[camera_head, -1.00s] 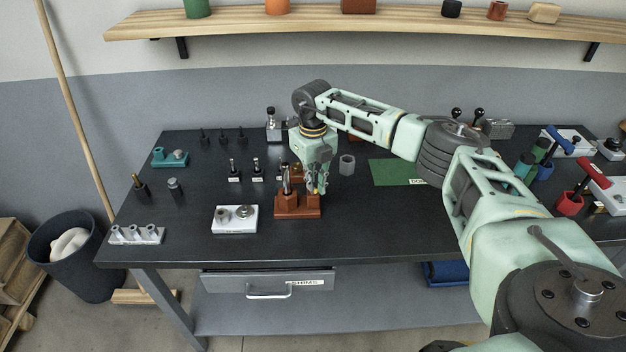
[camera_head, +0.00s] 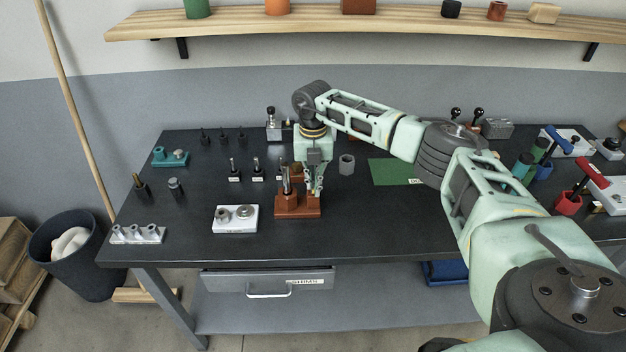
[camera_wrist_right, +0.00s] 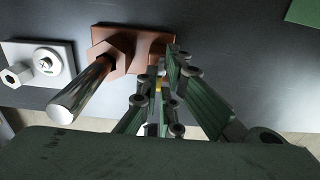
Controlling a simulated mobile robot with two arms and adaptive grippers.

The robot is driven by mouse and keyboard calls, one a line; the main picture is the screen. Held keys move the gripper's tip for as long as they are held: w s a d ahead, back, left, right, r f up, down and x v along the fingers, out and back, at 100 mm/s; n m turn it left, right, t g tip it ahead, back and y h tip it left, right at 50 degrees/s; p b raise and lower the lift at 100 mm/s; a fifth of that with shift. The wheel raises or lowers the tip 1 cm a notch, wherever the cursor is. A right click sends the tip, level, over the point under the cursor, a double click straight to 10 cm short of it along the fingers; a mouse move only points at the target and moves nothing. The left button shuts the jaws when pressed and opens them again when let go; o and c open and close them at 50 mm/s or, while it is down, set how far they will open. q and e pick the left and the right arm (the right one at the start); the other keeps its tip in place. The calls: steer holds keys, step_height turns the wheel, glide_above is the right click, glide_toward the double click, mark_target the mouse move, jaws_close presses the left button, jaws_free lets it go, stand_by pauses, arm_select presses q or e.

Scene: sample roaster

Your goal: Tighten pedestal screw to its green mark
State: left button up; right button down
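The pedestal is a reddish-brown block (camera_head: 297,212) with a hex collar and a shiny upright metal post (camera_head: 287,181). In the right wrist view the block (camera_wrist_right: 150,42) is at the upper middle, with the post (camera_wrist_right: 80,101) left of my fingers. My right gripper (camera_head: 316,190) points down at the block's right part. In the wrist view its fingertips (camera_wrist_right: 164,68) are close together at the block's near edge, with a small yellowish bit between them. The screw and green mark cannot be made out, so I cannot tell whether the fingers grip it. My left gripper is out of view.
A white plate (camera_head: 224,227) with metal fittings lies left of the pedestal. Small labelled posts (camera_head: 257,170) stand behind it, a grey hex nut (camera_head: 347,164) behind right. A green mat (camera_head: 391,172) lies farther right.

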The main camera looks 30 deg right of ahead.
mark_target(313, 184)
steer(key=shift+w, duration=0.1)
steer(key=c, duration=1.9)
jaws_free()
steer(key=shift+c, duration=0.2)
step_height(313, 184, up, 12)
